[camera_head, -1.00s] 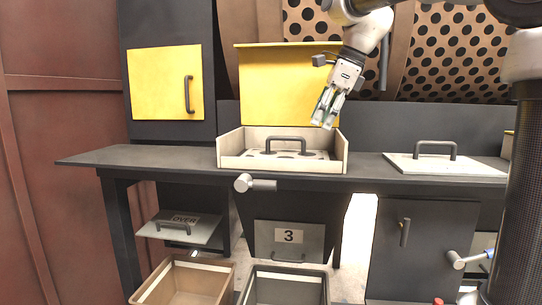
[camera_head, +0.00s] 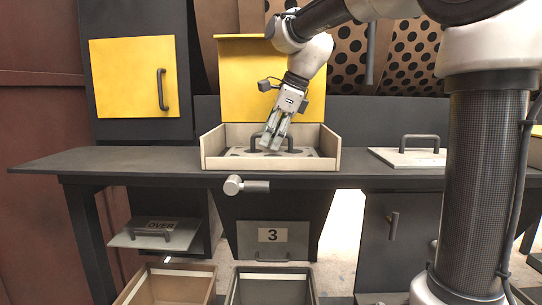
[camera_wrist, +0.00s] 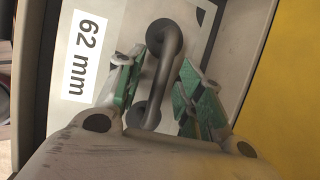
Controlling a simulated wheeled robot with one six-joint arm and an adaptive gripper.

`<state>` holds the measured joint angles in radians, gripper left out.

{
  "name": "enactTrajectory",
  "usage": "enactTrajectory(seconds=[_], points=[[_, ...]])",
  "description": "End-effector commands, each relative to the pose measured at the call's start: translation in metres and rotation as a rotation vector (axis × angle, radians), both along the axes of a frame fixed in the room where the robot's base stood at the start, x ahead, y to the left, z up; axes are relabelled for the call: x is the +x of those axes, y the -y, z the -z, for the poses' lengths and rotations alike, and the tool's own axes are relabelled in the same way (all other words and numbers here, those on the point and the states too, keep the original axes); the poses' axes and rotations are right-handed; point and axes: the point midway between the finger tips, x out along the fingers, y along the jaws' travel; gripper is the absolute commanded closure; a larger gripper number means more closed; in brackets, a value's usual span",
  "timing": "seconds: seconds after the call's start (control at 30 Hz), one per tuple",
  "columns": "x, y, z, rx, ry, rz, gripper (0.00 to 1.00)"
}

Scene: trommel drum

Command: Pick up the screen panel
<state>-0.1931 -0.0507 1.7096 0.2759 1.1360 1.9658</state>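The screen panel (camera_head: 236,152) is a light plate with dark openings and a dark bar handle. It lies inside a shallow beige tray (camera_head: 215,158) on the bench. In the wrist view, the panel (camera_wrist: 113,12) shows a white "62 mm" label beside the handle (camera_wrist: 152,85). My gripper (camera_head: 271,144) points down into the tray at the handle. In the wrist view, my gripper (camera_wrist: 157,66) is open, with one green-padded finger on each side of the handle. Gaps show between the fingers and the bar. Part of the panel is hidden by my gripper.
A second light plate (camera_head: 385,155) with a handle lies on the bench at right. A yellow panel (camera_head: 240,80) stands behind the tray. A grey knob (camera_head: 234,185) sticks out of the bench front. Two bins (camera_head: 170,288) stand below. The bench's left end (camera_head: 110,160) is clear.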

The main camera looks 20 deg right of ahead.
Motion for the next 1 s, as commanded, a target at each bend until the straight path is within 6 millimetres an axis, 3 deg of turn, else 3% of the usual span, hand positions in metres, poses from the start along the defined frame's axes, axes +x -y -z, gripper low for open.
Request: enactTrajectory(seconds=[0.23,0.43,1.0], points=[[0.0008,-0.0008,0.002,0.0,0.001,0.0,0.63],[0.0008,-0.0006,0.002,0.0,0.001,0.0,0.99],[-0.0038,-0.0024,-0.004,0.001,0.003,-0.001,1.0]])
